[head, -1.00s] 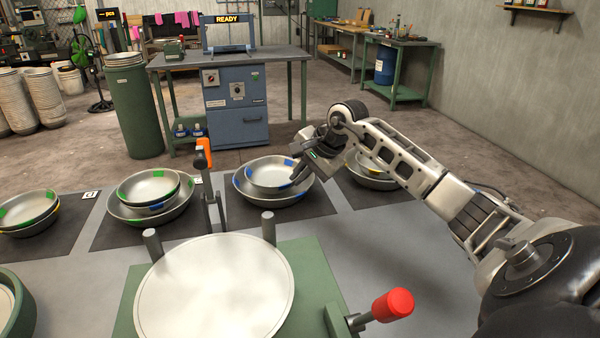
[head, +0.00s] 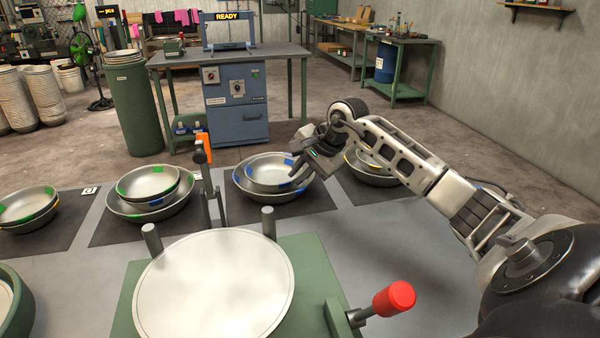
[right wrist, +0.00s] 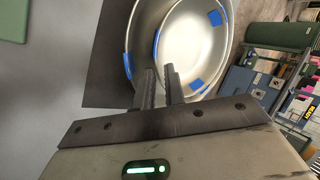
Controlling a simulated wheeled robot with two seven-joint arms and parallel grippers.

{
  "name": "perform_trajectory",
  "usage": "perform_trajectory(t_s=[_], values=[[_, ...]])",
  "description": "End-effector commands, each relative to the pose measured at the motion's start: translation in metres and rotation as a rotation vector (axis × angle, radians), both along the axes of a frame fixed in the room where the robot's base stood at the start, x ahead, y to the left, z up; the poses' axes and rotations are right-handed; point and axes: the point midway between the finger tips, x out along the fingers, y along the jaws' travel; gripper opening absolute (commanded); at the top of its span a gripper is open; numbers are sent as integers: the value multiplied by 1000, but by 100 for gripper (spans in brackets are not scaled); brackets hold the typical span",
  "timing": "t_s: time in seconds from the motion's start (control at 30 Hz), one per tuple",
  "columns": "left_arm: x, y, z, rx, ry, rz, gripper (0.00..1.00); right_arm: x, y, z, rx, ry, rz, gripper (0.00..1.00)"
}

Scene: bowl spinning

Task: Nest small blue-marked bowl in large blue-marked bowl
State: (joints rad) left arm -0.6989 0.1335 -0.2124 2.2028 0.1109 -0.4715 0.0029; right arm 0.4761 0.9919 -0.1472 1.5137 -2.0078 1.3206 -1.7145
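The small blue-marked bowl (head: 266,172) sits inside the large blue-marked bowl (head: 243,190) on a dark mat, a little off toward the back. Both are silver metal with blue patches. My right gripper (head: 299,171) reaches in from the right to the small bowl's right side. In the right wrist view my right gripper (right wrist: 159,72) has its fingers close together, with the small bowl's rim between them. The small bowl (right wrist: 195,50) lies within the large bowl (right wrist: 142,25) there too. The exact finger contact is hard to see. My left gripper is not in view.
Nested green-marked bowls (head: 125,208) stand left, more bowls (head: 28,224) far left, and another set (head: 362,178) partly behind my right arm. A round plate (head: 213,285) with posts, an orange-tipped clamp (head: 203,148) and a red-knobbed lever (head: 393,299) is in front.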

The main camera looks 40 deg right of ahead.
Motion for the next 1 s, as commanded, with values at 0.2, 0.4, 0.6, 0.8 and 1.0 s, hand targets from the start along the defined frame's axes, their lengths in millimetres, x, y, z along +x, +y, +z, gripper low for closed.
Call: perform_trajectory(t_s=[0.2,0.4,0.6,0.8,1.0], values=[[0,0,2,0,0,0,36,-4,-1,6,-2,1,0,12],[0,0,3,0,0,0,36,-8,-2,12,-1,2,0,12],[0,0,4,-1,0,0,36,-12,-3,19,-2,1,0,12],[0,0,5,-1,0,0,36,-16,-4,25,0,1,0,12],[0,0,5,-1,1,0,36,-17,-4,27,0,1,0,12]])
